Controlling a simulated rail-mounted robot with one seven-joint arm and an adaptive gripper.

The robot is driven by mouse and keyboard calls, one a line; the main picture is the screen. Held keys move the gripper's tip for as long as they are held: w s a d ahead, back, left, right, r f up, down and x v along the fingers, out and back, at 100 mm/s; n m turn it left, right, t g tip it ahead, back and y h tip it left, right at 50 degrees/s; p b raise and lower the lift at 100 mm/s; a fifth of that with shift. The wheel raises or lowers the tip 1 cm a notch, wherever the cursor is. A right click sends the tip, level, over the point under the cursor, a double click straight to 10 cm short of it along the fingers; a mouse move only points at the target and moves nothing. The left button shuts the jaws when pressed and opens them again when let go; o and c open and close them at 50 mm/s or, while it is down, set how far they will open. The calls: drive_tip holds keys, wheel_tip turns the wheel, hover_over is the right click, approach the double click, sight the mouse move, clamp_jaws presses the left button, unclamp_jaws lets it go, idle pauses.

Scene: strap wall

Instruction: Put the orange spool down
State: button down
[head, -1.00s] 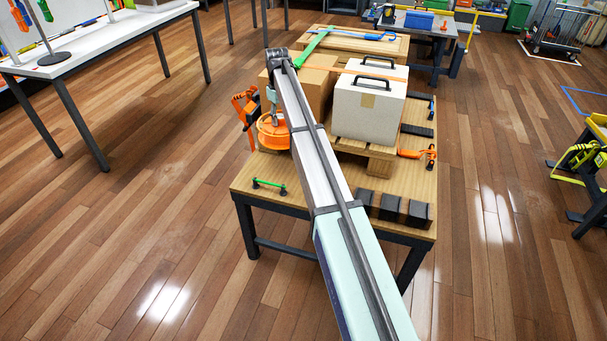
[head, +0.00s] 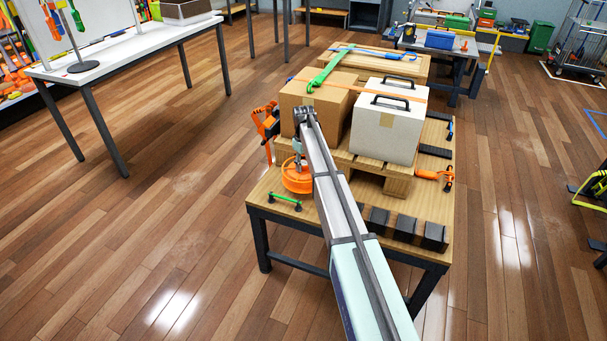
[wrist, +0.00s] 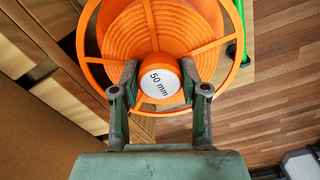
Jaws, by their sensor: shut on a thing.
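The orange spool (head: 296,178) is at the front left of the wooden table (head: 352,210), beside the cardboard box. In the wrist view the spool (wrist: 205,62) fills the upper middle, with a round hub marked "50 mm". My gripper (wrist: 160,82) is shut on that hub, one finger on each side. In the head view my gripper (head: 297,160) is partly hidden by my arm, above the spool. I cannot tell whether the spool's underside touches the tabletop.
A green-ended bar (head: 285,201) lies close in front of the spool. A cardboard box (head: 300,100) and a white case (head: 384,135) stand behind on a pallet. Several dark blocks (head: 405,228) line the front right edge. An orange ratchet (head: 264,125) hangs at the left edge.

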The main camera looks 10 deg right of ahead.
sight(303, 174)
drive_tip(key=shift+f, duration=2.6)
drive_tip(key=shift+f, duration=0.2)
drive_tip(key=c, duration=0.6)
unclamp_jaws()
drive_tip(key=shift+r, duration=0.1)
drive_tip(key=shift+o, duration=0.5)
wheel_tip(303, 174, up, 12)
drive_tip(key=shift+r+b, duration=0.1)
drive_tip(key=shift+b, duration=0.25)
